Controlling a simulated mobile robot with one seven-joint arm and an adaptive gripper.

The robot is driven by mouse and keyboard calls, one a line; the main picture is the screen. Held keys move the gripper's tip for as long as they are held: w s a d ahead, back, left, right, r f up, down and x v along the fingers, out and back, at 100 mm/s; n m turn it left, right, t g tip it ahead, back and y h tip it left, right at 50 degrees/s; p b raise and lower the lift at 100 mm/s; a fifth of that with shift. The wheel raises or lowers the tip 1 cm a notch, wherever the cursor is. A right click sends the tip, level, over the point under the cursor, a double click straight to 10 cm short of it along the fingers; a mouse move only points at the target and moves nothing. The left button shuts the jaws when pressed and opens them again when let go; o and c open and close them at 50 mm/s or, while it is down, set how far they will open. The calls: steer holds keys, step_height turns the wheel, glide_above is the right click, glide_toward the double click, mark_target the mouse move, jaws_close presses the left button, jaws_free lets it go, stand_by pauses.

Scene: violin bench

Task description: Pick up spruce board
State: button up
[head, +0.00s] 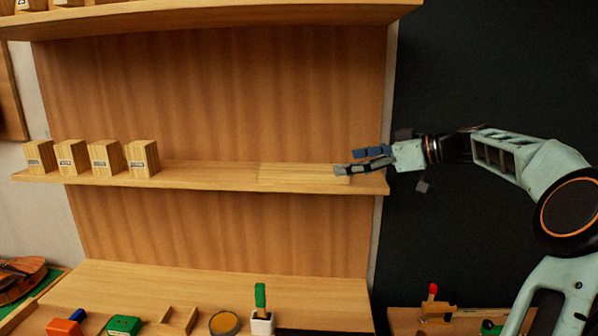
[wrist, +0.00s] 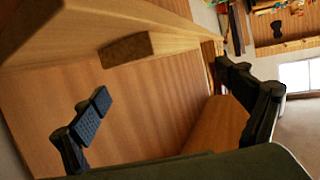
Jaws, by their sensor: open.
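A flat, pale wooden board that looks like the spruce board (head: 295,172) lies on the right part of the middle shelf. It nearly matches the shelf in colour, so its edges are faint. Its darker end face (wrist: 127,50) shows in the wrist view. My gripper (head: 350,161) is at the board's right end in the head view, its fingers pointing left. In the wrist view my gripper (wrist: 166,98) is wide open and empty, with the board's end face beyond and above the space between its fingers. I cannot tell whether a finger touches the board.
The middle shelf (head: 215,180) carries several labelled wooden blocks (head: 105,158) at its left. An upper shelf (head: 220,18) hangs above. The bench below (head: 215,280) holds small tools, including a green-handled one (head: 260,298). The shelf between the blocks and the board is clear.

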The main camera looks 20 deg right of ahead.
mark_target(306, 168)
steer(key=x, duration=0.4)
steer(key=shift+w+a+f+p, duration=0.1)
steer(key=shift+a+p, duration=0.15)
steer(key=shift+p, duration=0.15)
steer(key=p+x, duration=0.2)
steer(key=x, duration=0.2)
steer(key=shift+a, duration=0.25)
steer(key=shift+w+a+f, duration=0.1)
steer(key=shift+w+a, duration=0.15)
steer(key=shift+w, duration=0.15)
steer(key=c, duration=1.7)
